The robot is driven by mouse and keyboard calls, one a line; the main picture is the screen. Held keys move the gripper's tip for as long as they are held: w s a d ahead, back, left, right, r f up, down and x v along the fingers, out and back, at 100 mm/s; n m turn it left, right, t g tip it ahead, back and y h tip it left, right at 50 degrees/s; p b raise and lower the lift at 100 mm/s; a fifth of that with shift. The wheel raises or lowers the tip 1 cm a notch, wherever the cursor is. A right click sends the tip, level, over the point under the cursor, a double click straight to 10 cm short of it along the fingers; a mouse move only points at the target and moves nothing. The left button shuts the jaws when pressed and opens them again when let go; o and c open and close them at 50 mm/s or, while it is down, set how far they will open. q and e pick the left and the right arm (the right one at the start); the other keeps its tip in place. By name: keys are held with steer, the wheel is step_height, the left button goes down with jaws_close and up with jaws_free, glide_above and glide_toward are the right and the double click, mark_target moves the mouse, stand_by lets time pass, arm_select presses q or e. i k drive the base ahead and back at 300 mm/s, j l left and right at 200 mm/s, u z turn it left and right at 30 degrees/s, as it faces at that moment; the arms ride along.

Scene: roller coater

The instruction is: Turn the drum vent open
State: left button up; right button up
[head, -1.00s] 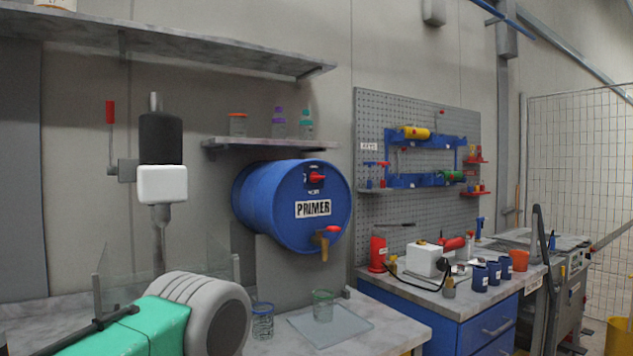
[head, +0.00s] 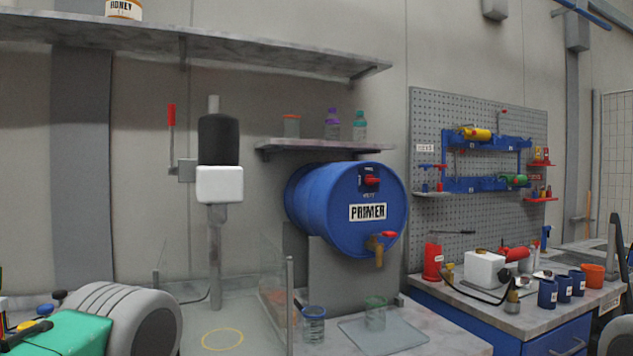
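The drum vent is a red knob (head: 371,181) on a dark plate near the top of the drum's front face. A small label under it is too small to read. The blue drum (head: 318,212) lies on its side on a grey stand and is marked PRIMER. A brass tap (head: 378,254) with a red handle (head: 389,235) sits low on the same face. Neither of my grippers is in view, and nothing touches the vent.
A small shelf (head: 330,146) with several jars hangs above the drum. Two glass jars (head: 313,325) (head: 375,312) stand below. A teal and grey object (head: 130,320) fills the lower left. A bench (head: 520,316) with red and blue containers stands right.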

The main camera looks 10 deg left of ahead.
mark_target(369, 179)
steer(key=i+l+u, duration=0.25)
steer(key=l, duration=0.15)
steer(key=i+l+u, duration=0.1)
steer(key=l+u, duration=0.15)
steer(key=l, duration=0.15)
steer(key=i+l+u, duration=0.15)
steer(key=l+u, duration=0.4)
steer(key=l, duration=0.3)
steer(key=i+l, duration=0.05)
